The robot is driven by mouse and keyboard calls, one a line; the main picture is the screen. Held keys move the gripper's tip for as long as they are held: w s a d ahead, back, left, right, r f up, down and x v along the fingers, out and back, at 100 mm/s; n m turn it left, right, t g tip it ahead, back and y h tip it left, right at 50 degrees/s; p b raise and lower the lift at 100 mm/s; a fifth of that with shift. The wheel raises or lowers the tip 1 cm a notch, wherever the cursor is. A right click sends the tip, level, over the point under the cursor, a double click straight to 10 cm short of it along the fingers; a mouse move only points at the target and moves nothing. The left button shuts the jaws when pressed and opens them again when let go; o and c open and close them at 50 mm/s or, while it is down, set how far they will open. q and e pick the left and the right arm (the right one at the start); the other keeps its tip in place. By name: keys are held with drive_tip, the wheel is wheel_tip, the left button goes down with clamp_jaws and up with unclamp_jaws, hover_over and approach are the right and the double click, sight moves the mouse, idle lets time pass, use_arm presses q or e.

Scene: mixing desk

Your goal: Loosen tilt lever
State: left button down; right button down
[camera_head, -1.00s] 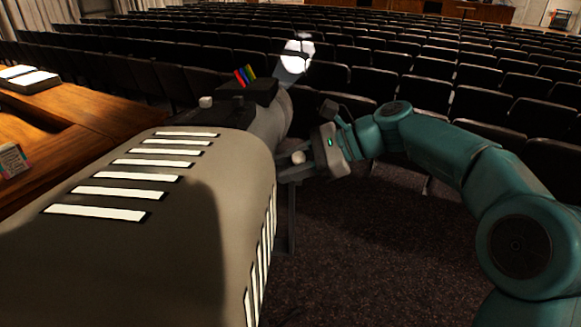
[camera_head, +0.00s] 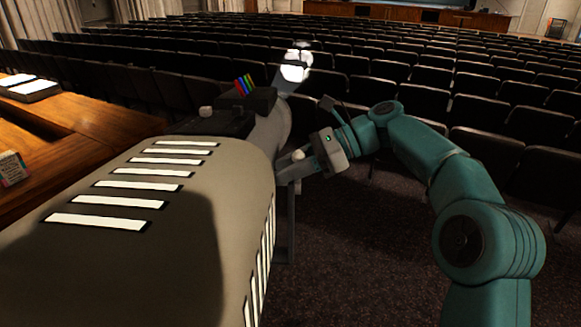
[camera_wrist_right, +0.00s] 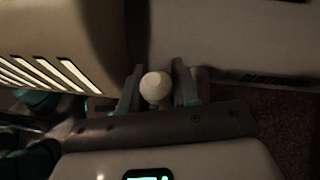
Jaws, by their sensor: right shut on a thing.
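The tilt lever shows as a pale round knob (camera_head: 298,154) at the right side of a large lamp housing (camera_head: 210,240) with bright vent slots. My right gripper (camera_head: 287,171) reaches in from the right and is shut on the lever. In the right wrist view the knob (camera_wrist_right: 156,86) sits between the two dark fingers (camera_wrist_right: 157,98), with the vented housing (camera_wrist_right: 50,45) at the left. The lever's shaft is hidden by the fingers. My left gripper is in neither view.
The lamp's bright front end (camera_head: 296,68) points toward rows of dark seats (camera_head: 420,75). Colored levers (camera_head: 243,85) stand on top of the lamp. A wooden desk (camera_head: 75,140) is at the left. Dark carpet (camera_head: 350,260) lies open below my right arm.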

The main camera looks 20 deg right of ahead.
drive_tip(key=shift+f, duration=0.15)
drive_tip(key=c, duration=0.9)
unclamp_jaws()
drive_tip(key=shift+c, duration=0.2)
drive_tip(key=v, duration=1.2)
drive_tip(key=shift+w, duration=0.15)
